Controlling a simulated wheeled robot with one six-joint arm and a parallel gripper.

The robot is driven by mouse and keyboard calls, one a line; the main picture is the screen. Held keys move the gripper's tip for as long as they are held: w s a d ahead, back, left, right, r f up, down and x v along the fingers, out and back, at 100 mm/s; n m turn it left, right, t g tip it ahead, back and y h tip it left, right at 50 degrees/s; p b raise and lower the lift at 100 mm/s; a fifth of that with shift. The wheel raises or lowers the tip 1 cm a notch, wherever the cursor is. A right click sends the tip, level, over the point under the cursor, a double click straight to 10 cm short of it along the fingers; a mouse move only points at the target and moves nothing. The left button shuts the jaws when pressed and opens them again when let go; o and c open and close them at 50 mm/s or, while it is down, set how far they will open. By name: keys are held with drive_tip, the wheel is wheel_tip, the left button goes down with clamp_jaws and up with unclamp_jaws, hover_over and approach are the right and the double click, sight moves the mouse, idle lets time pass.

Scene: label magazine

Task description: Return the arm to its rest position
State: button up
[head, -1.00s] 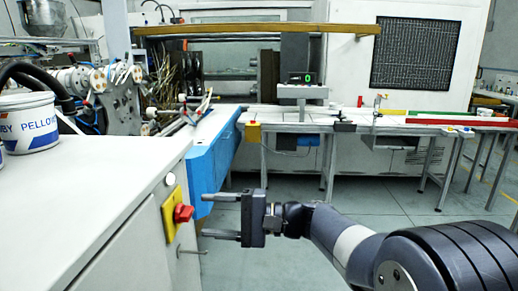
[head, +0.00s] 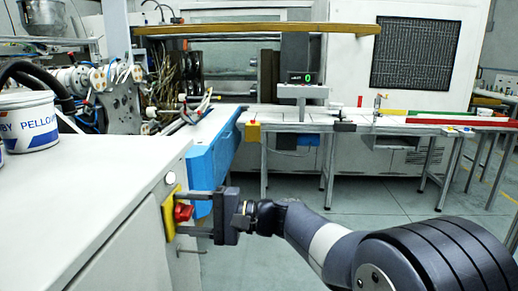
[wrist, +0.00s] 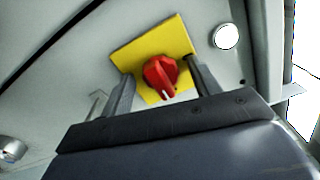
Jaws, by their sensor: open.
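My gripper (head: 180,212) is open at the side of the white cabinet, its two fingers pointing left toward a red rotary knob (head: 183,212) on a yellow plate (head: 169,213). In the head view the fingers lie above and below the knob. In the wrist view the knob (wrist: 160,76) sits between the fingertips, with a gap showing on each side. The yellow plate (wrist: 125,56) is partly behind the fingers. The knob's white mark shows toward the bottom in the wrist view.
A round white button (head: 170,179) is above the plate, and a thin hook (head: 190,250) is below it. The white cabinet top (head: 75,190) holds a labelled bucket (head: 30,122). A blue panel (head: 213,165) stands just behind my gripper. Open floor (head: 400,210) lies to the right.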

drive_tip(key=n+b, duration=0.1)
drive_tip(key=n, duration=0.1)
drive_tip(key=n+b, duration=0.2)
drive_tip(key=n, duration=0.1)
drive_tip(key=shift+d+f, duration=0.15)
drive_tip(key=shift+d, duration=0.05)
drive_tip(key=n+b, duration=0.1)
drive_tip(key=n, duration=1.1)
drive_tip(key=shift+n, duration=0.3)
drive_tip(key=shift+d, duration=0.5)
